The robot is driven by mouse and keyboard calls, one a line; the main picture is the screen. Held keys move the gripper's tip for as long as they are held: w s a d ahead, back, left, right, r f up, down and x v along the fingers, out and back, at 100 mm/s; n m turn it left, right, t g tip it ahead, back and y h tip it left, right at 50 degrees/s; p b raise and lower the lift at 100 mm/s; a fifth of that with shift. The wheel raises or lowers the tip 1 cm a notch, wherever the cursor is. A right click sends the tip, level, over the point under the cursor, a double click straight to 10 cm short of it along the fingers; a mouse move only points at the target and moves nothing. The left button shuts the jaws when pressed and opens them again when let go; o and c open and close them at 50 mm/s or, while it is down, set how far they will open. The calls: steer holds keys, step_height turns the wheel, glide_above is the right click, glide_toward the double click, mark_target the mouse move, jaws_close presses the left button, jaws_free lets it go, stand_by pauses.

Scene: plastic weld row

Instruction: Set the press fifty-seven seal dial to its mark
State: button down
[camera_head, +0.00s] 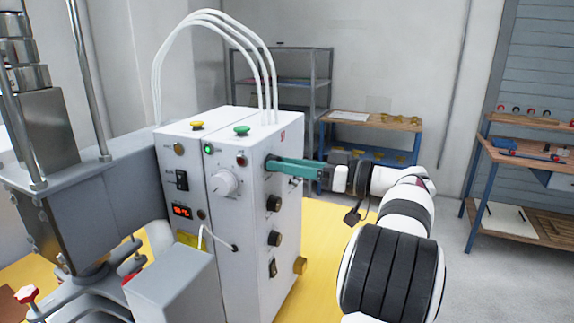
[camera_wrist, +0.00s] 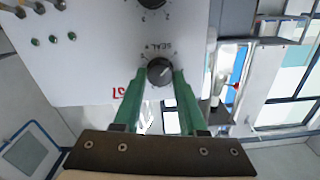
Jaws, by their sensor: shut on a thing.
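The press is a white control box (camera_head: 236,130) on a yellow table. In the wrist view, its side panel (camera_wrist: 100,80) carries a red 57 (camera_wrist: 127,91) and a black dial (camera_wrist: 160,71) labelled SEAL, with small figures around it. A light pointer line on the dial points toward the picture's upper right. I cannot make out which mark is meant. My gripper (camera_head: 273,164) reaches the top of the box's right side. In the wrist view its green fingers (camera_wrist: 162,77) are shut on the dial, one on each side. In the head view the fingers largely hide this dial.
White hoses (camera_head: 215,22) arch above the box. Shelves and a workbench (camera_head: 375,122) stand well behind; the floor to the right is clear.

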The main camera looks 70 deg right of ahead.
steer(key=shift+c, duration=2.4)
jaws_free()
steer(key=s, duration=1.5)
steer(key=shift+s, duration=0.4)
